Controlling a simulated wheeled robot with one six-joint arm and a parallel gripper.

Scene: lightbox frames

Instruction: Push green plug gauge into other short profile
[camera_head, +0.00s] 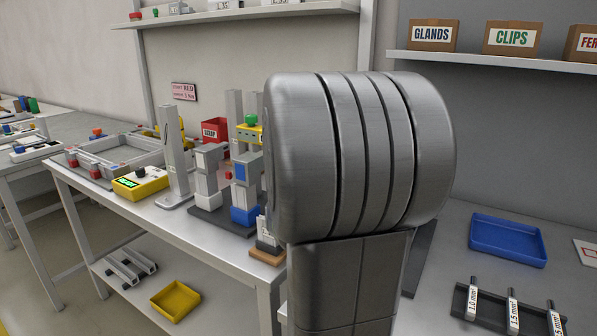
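My gripper is not in view; a large grey link of my own arm fills the middle of the picture and hides part of the bench. Two short upright profiles stand side by side on a dark base plate: a grey one (206,170) and one with a blue lower part (243,202). A green knob (250,119) shows above a yellow block (247,134), just left of my arm. It may be the green plug gauge, but I cannot tell. Whether any gauge sits in a profile is too small to see.
A yellow box with a display (141,183) and a grey frame (115,153) lie left on the bench. A red bin (215,129) stands behind. At right are a blue tray (508,240) and a dark rack of labelled gauges (510,312). A yellow tray (175,299) lies below.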

